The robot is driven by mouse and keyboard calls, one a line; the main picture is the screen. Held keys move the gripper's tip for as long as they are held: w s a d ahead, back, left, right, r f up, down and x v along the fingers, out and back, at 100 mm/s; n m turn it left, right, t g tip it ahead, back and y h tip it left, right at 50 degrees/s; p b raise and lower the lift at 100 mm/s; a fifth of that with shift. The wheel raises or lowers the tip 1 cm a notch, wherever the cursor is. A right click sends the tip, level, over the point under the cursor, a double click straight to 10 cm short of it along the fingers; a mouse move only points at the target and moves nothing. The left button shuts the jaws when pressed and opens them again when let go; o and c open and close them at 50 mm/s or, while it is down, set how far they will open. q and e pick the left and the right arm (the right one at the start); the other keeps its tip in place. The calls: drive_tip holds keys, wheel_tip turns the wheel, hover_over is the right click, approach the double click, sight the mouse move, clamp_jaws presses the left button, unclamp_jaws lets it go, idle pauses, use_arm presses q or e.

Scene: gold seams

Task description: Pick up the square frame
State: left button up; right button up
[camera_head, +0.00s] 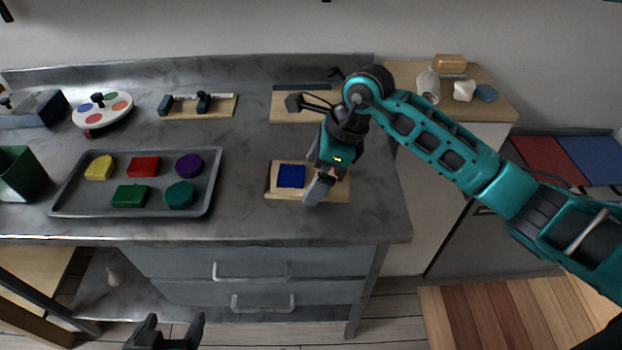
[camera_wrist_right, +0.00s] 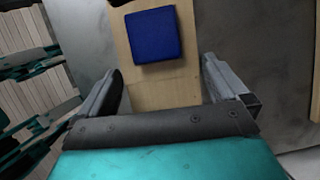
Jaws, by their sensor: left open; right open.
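A blue square piece (camera_head: 291,176) lies flat on a light wooden board (camera_head: 285,194) near the counter's front edge. In the right wrist view the blue square (camera_wrist_right: 154,35) sits on the board (camera_wrist_right: 188,68), ahead of my fingers. I cannot make out an opening in it or a separate square frame. My right gripper (camera_head: 322,188) is open and empty above the right part of the board, just right of the blue square, and hides part of the board. My left gripper (camera_head: 172,333) is open and empty at the bottom, in front of the drawers.
A grey tray (camera_head: 140,209) with several coloured shapes lies left of the board. Behind stand a round disc with coloured spots (camera_head: 103,108) and a wooden base with dark blocks (camera_head: 222,107). A green bin (camera_head: 22,172) stands far left. Bare counter (camera_head: 243,145) lies between tray and board.

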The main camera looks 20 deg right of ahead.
drive_tip(key=c, duration=0.8)
drive_tip(key=shift+r, duration=0.1)
drive_tip(key=shift+r, duration=0.15)
